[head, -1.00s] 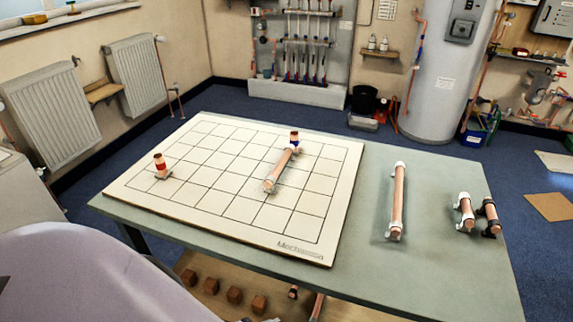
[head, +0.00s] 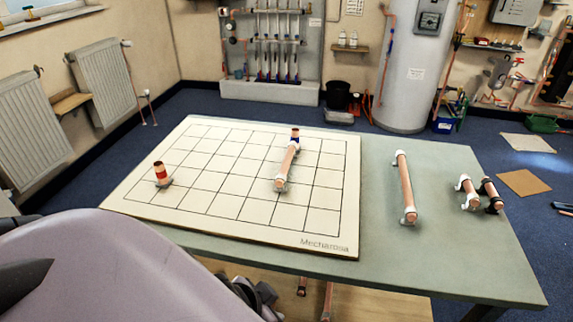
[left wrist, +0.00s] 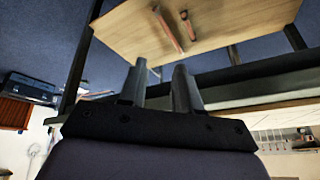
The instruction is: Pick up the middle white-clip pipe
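Three copper pipes with white clips show in the head view. One (head: 286,168) lies on the gridded board, one long pipe (head: 405,188) lies on the bare green table to its right, and one short pipe (head: 470,194) lies further right. The long one is the middle of these. My left gripper (left wrist: 158,76) shows in the left wrist view, fingers apart with nothing between them. It is low beside the table, away from the pipes on top. My right gripper is not in view.
The gridded board (head: 232,207) covers the table's left part and bears a red-banded upright piece (head: 161,173). A short black-clip pipe (head: 491,196) lies close beside the short white-clip one. The wooden lower shelf (left wrist: 225,22) holds copper pipes. Green table (head: 440,245) around the long pipe is clear.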

